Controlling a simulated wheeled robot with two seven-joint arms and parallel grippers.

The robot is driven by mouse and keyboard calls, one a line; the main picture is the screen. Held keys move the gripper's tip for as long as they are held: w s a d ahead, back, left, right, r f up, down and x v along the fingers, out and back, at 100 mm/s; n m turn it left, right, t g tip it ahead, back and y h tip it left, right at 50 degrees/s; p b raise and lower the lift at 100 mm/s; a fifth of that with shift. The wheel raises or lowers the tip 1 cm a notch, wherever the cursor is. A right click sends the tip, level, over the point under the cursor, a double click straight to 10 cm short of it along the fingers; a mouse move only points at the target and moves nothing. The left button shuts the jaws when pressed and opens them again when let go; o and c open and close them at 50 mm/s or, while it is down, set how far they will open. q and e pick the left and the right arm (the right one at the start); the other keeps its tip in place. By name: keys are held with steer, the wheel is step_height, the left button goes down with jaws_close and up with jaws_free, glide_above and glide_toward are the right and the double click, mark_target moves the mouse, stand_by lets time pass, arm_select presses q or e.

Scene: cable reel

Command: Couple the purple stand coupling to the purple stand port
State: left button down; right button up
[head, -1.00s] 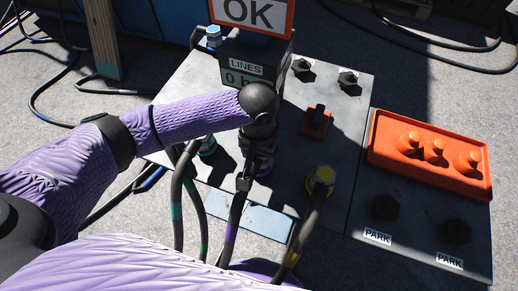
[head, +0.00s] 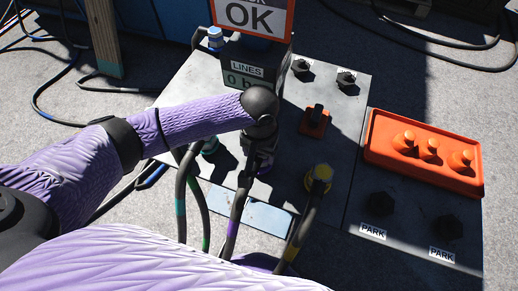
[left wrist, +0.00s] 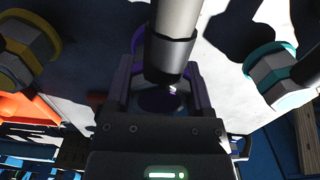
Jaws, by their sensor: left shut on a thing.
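My left gripper (head: 256,165) is over the dark panel (head: 285,155) in the head view, shut on the purple stand coupling. The coupling's hose (head: 236,210) with a purple band runs down toward me. In the left wrist view the coupling (left wrist: 170,58) is a pale cylinder with a dark collar between the gripper fingers (left wrist: 160,95). A purple ring (head: 265,166) shows beside the gripper in the head view, and purple edges show around the collar in the wrist view. The purple stand port is mostly hidden by the gripper, and I cannot tell whether the coupling is seated.
A yellow coupling (head: 319,176) stands right of the gripper, a teal one (head: 209,146) to its left. A gauge box (head: 248,78) with an OK sign (head: 250,15) rises behind. An orange tray (head: 472,180) with caps and black PARK fittings (head: 380,203) lie to the right.

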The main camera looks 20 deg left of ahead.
arm_select(q)
steer(key=shift+f, duration=0.15)
arm_select(e)
steer(key=shift+a, duration=0.2)
arm_select(q)
steer(key=shift+f, duration=0.35)
arm_select(e)
steer(key=shift+f, duration=0.15)
arm_select(q)
steer(key=shift+c, duration=1.2)
jaws_free()
steer(key=shift+o, duration=1.1)
arm_select(e)
steer(key=shift+d, duration=0.3)
arm_select(q)
step_height(320, 180, up, 10)
steer(key=p, duration=0.5)
steer(key=shift+f+p, duration=0.2)
steer(key=shift+p, duration=0.15)
steer(key=shift+r, duration=0.25)
arm_select(e)
step_height(320, 180, up, 6)
steer(key=w, duration=0.1)
steer(key=shift+w+a+t, duration=0.2)
steer(key=shift+w+t, duration=0.1)
steer(key=shift+t, duration=0.1)
